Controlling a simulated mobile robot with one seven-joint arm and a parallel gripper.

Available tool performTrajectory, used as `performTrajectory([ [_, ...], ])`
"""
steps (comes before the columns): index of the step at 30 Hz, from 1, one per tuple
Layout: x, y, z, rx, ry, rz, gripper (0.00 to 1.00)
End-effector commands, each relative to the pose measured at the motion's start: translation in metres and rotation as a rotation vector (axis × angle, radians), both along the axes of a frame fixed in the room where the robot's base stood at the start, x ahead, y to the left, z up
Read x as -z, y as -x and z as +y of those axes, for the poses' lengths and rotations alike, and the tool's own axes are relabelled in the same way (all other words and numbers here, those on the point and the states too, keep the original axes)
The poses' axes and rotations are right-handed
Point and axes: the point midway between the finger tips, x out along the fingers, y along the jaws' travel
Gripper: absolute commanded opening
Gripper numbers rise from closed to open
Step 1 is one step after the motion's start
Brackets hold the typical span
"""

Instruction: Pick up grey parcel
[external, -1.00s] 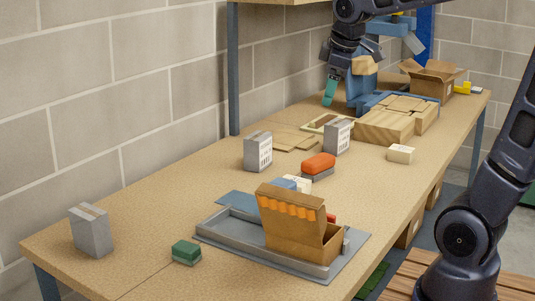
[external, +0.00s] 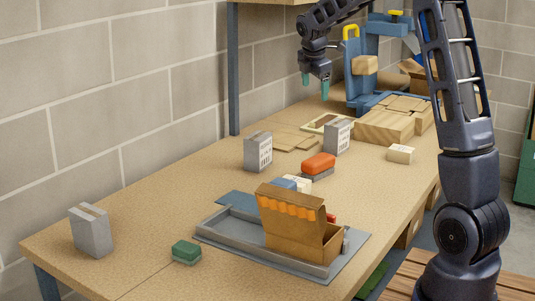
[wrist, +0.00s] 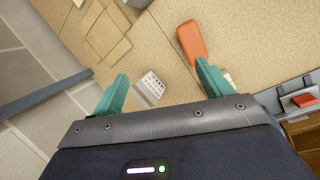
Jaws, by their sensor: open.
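Three grey boxes stand on the bench, and I cannot tell for sure which is the grey parcel. A plain grey box with a tan strip on top (external: 91,231) stands at the near left end. A grey box with a white printed face (external: 258,152) stands mid-bench, and a similar one (external: 338,136) stands behind it to the right. My gripper (external: 315,86) is open and empty, pointing down above the far part of the bench. In the wrist view, a printed grey box (wrist: 150,88) shows between the teal fingertips (wrist: 162,74), well below them.
An orange-topped block (external: 318,162) lies near the printed boxes. A grey tray (external: 225,232) with an open brown carton (external: 290,215) and a green block (external: 186,251) are nearer. Wooden blocks (external: 383,126) and a blue stand (external: 358,85) are behind. The wall borders the left.

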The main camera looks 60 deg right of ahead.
Motion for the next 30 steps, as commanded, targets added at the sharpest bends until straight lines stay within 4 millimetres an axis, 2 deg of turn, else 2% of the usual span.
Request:
performTrajectory([
  [1, 0.013, -0.005, -0.019, -0.025, 0.010, 0.026, 0.78],
  [9, 0.072, -0.020, -0.113, -0.205, 0.065, 0.166, 0.78],
  [15, 0.109, -0.023, -0.162, -0.312, 0.086, 0.247, 0.78],
  [19, 0.121, -0.022, -0.178, -0.346, 0.093, 0.274, 0.78],
  [25, 0.132, -0.021, -0.186, -0.358, 0.094, 0.282, 0.78],
  [30, 0.154, -0.021, -0.194, -0.356, 0.094, 0.282, 0.78],
])
